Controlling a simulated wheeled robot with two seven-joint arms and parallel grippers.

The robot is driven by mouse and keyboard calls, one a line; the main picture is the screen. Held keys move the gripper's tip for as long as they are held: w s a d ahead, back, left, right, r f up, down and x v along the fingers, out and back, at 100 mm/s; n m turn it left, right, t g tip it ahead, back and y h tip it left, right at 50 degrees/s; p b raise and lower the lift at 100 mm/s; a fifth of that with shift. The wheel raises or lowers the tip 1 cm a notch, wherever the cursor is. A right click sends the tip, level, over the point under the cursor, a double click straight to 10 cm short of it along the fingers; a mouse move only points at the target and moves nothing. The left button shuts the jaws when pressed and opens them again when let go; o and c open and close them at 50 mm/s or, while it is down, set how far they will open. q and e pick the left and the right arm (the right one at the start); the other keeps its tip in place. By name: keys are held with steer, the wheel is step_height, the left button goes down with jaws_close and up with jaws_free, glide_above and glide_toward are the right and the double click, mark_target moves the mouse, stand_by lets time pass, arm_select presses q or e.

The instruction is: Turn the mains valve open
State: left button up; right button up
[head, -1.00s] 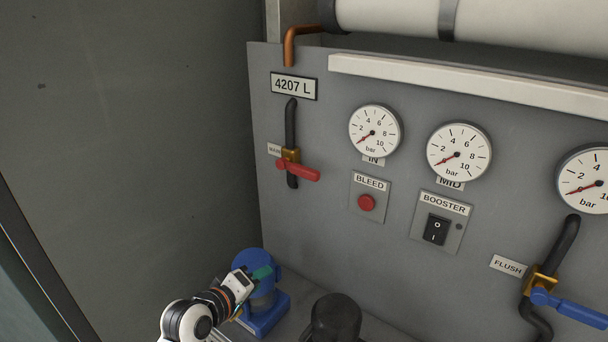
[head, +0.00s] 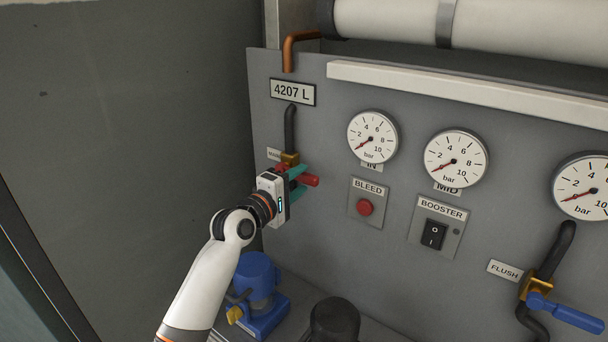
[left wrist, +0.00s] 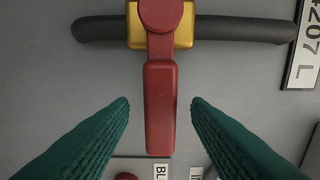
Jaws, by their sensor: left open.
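The mains valve has a red lever (head: 312,181) on a brass body (head: 290,159), set in a black pipe below the 4207 L plate. In the head view the lever points right, across the pipe. My left gripper (head: 301,181) is at the lever, partly covering it. In the left wrist view the red lever (left wrist: 160,108) lies between the two green fingers of my left gripper (left wrist: 160,103), with a gap on each side. The fingers are open and do not touch it. The brass body (left wrist: 160,38) shows at the top. My right gripper is not in view.
The red BLEED button (head: 365,207) and the BOOSTER switch (head: 433,234) are right of the valve. A FLUSH valve with a blue lever (head: 565,313) is at far right. A blue pump (head: 262,293) stands below my left arm. The visible gauge needles sit low.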

arm_select(q)
steer(key=shift+x, duration=1.35)
jaws_close()
